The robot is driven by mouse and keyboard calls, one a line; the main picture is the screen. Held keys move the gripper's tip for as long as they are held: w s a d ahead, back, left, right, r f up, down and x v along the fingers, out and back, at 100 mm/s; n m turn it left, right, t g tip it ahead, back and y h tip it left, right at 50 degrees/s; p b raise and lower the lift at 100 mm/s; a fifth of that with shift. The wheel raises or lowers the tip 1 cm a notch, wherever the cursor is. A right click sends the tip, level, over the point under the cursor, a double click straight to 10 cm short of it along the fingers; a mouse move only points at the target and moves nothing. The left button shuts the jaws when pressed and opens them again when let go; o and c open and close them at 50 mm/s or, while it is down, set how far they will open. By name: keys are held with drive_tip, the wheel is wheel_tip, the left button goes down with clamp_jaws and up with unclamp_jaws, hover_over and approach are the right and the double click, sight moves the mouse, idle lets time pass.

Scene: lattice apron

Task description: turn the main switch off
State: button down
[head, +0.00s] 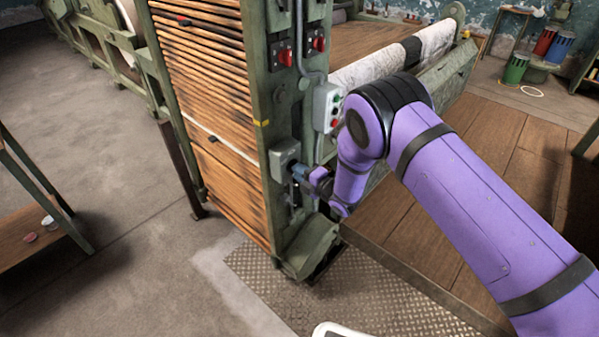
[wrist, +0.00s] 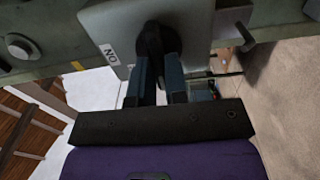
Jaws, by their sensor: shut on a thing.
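The main switch is a grey box (head: 284,157) low on the green machine post. In the wrist view the box (wrist: 112,30) fills the top middle, with a dark rotary handle (wrist: 152,38) on its face and a label reading "NO" as seen there. My gripper (wrist: 158,70) is shut on the handle, with one blue-grey finger on each side of it. In the head view my gripper (head: 300,173) is at the right side of the box, and the handle is hidden behind it. I cannot tell the handle's exact angle.
Above the switch is a push-button box (head: 327,108) with green and red buttons. Red switches (head: 286,56) sit higher on the post (head: 258,80). Slatted wood (head: 212,90) is to the left. A metal tread plate (head: 330,300) lies below. The grey floor at left is largely clear.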

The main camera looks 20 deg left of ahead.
drive_tip(key=shift+f, duration=0.1)
idle(0.3)
drive_tip(key=c, duration=1.1)
unclamp_jaws()
drive_tip(key=shift+c, duration=0.2)
drive_tip(key=v, duration=1)
drive_tip(key=shift+s+d, duration=0.15)
drive_tip(key=shift+d, duration=0.2)
